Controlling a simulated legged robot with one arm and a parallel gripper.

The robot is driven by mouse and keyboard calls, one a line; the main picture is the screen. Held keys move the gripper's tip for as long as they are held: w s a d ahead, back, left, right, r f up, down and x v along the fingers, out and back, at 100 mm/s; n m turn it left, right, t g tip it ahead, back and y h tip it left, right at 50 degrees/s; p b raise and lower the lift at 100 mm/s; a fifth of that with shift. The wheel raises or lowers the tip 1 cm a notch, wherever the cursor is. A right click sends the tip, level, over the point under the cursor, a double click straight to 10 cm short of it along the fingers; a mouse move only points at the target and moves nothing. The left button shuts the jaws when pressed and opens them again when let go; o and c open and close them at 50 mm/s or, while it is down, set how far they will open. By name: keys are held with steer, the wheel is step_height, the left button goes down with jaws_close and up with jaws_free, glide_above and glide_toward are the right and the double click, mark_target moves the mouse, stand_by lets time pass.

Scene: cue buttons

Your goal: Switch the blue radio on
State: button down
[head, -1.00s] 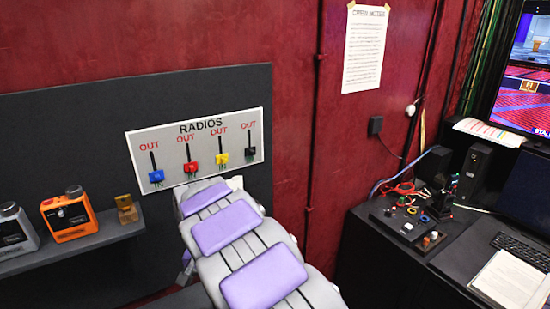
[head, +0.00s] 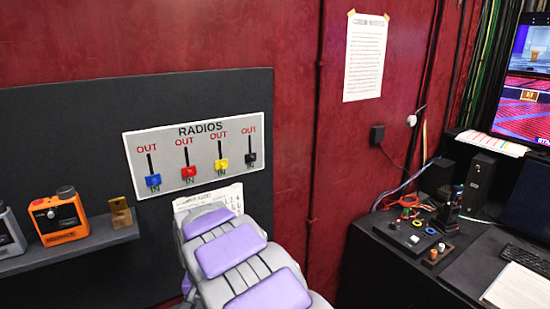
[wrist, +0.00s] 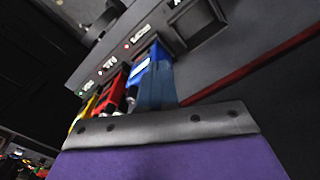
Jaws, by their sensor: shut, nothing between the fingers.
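The blue radio (wrist: 150,75) stands in a row in the wrist view, beside a red radio (wrist: 112,95) and a yellow radio (wrist: 85,112). Small silvery knobs show on the radios. A red light shows above the blue radio; greenish lights show above the other two. My gripper (wrist: 165,125) fills the bottom of the wrist view, shut and empty, its grey edge just in front of the blue radio; I cannot tell if they touch. In the head view my purple and grey arm hides the gripper. A RADIOS panel (head: 200,135) has blue, red, yellow and black sliders near IN.
A dark empty slot (wrist: 195,22) is beyond the blue radio. In the head view, an orange device (head: 60,218) stands on a shelf (head: 75,252) at left. A black desk (head: 385,265) with electronics stands at right. Paper (head: 228,195) hangs below the panel.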

steer(key=shift+s+d+f, duration=0.3)
steer(key=shift+s+f, duration=0.1)
steer(key=shift+f, duration=0.4)
steer(key=shift+w+d+r+p, duration=0.1)
steer(key=shift+w+r+p, duration=0.15)
steer(key=shift+w+p, duration=0.25)
steer(key=shift+s+p, duration=0.1)
steer(key=shift+p, duration=0.45)
steer(key=shift+d+p, duration=0.4)
steer(key=shift+p, duration=0.3)
stand_by(0.5)
